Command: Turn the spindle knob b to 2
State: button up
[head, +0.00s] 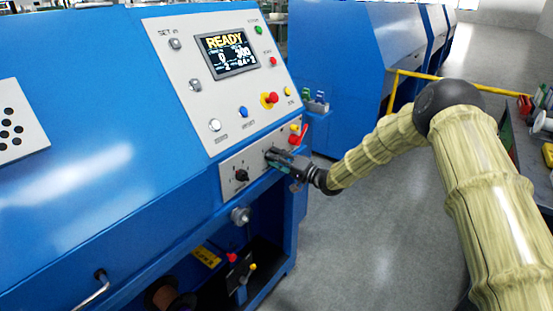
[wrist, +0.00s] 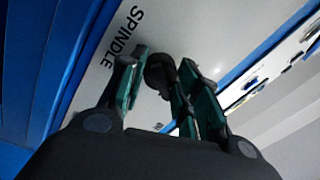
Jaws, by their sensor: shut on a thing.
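My gripper (head: 277,159) reaches from the right to the lower grey panel (head: 224,170) of the blue machine. In the wrist view its two green-lined fingers (wrist: 162,88) stand on either side of a black round knob (wrist: 158,72), shut on it. The word SPINDLE is printed on the panel beside this knob. I take it for the spindle knob; the letter b and the pointer setting are not readable. In the head view my gripper mostly hides this knob. A second black knob (head: 241,175) sits to the left on the same panel, free of my gripper.
The display (head: 229,52) above reads READY. A round silver fitting (head: 240,215) is below the panel. Open grey floor (head: 345,240) lies right of the machine; a cluttered bench (head: 535,150) stands far right.

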jog(key=shift+m, duration=1.1)
jog(key=o, duration=1)
jog(key=shift+o, duration=0.2)
jog(key=v, duration=1.2)
